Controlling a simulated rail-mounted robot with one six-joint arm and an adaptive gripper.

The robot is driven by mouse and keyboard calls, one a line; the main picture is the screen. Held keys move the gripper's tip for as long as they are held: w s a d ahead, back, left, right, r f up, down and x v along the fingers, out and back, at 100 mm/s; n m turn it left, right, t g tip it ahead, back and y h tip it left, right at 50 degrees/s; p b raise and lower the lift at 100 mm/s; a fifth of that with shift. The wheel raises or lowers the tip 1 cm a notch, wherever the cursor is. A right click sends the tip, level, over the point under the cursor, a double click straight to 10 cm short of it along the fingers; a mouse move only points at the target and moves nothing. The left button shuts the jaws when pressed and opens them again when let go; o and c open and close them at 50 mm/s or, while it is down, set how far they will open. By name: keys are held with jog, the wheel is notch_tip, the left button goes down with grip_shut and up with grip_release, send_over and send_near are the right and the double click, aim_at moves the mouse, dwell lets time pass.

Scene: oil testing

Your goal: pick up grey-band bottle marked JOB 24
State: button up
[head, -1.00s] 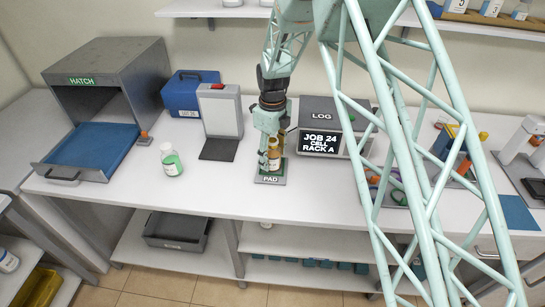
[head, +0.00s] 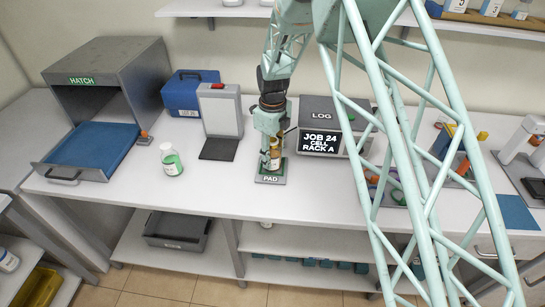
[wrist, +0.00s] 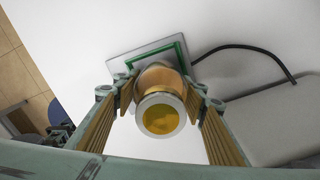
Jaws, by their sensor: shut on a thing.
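A bottle (head: 275,159) with amber contents and a white label stands on the pad (head: 271,179), partly hidden by my gripper (head: 269,150). In the wrist view the same bottle (wrist: 160,115) shows its pale round top and amber inside, between the two fingers of my gripper (wrist: 160,110). My gripper is shut on this bottle. The bottle is upright over the green-edged pad (wrist: 150,53). Its band colour and any job mark cannot be read. The LOG screen (head: 321,142) reads JOB 24, CELL, RACK A.
Coloured items stand to the right, behind my arm.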

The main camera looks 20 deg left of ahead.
aim_at(273, 150)
jog(key=shift+c, duration=1.1)
jog(key=shift+r, duration=0.1)
jog(key=shift+r, duration=1.75)
jog(key=s+d+r+b, duration=0.1)
jog(key=s+d, duration=0.8)
jog(key=s, duration=0.4)
jog(key=shift+r+b, duration=0.2)
jog(key=shift+b, duration=0.2)
jog(key=shift+d, duration=0.1)
jog(key=shift+d, duration=0.1)
